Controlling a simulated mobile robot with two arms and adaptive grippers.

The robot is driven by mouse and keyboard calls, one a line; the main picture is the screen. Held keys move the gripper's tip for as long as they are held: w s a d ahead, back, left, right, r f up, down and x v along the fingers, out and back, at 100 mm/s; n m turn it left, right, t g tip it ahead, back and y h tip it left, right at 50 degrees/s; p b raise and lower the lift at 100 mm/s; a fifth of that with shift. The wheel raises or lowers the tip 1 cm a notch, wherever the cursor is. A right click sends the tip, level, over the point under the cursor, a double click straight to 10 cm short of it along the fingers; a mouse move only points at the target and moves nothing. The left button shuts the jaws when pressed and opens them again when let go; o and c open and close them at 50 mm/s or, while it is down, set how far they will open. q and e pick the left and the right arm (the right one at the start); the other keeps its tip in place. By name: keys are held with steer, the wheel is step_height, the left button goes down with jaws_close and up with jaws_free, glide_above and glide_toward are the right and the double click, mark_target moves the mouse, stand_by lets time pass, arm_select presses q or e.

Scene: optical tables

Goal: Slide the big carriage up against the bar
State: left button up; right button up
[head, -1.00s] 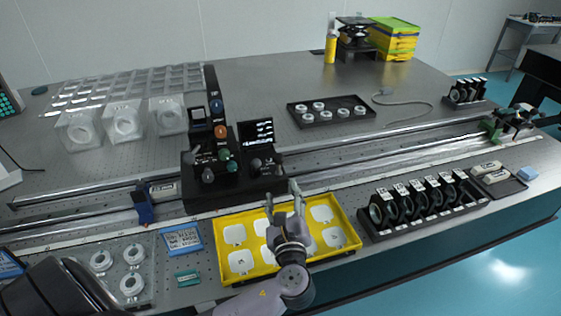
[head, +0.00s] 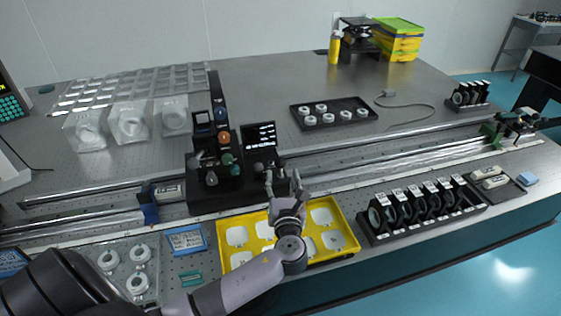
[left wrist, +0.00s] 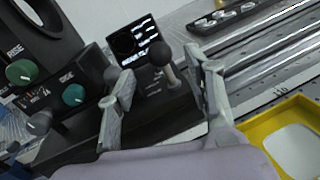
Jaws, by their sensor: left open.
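The big carriage (head: 225,200) is a black block with coloured knobs and a small display screen, standing across the long rails. In the left wrist view its black body (left wrist: 150,115) fills the middle. A ball-headed lever (left wrist: 160,53) stands up from it. My left gripper (head: 283,176) is open at the carriage's right front. In the left wrist view the fingers of my left gripper (left wrist: 165,92) lie on either side of the lever, apart from each other. A blue stop (head: 148,206) sits on the rails left of the carriage, with a gap between. I cannot tell which part is the bar.
A yellow tray (head: 352,240) with white pieces lies under my left arm. A black rack of lens mounts (head: 425,225) stands to its right. The rails (head: 400,160) run clear rightward to a green-based part (head: 492,131). A black tray (head: 335,125) lies behind.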

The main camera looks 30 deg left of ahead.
mark_target(281, 166)
arm_select(q)
steer(key=x, duration=0.7)
steer(key=shift+c, duration=0.4)
jaws_close()
stand_by(0.4)
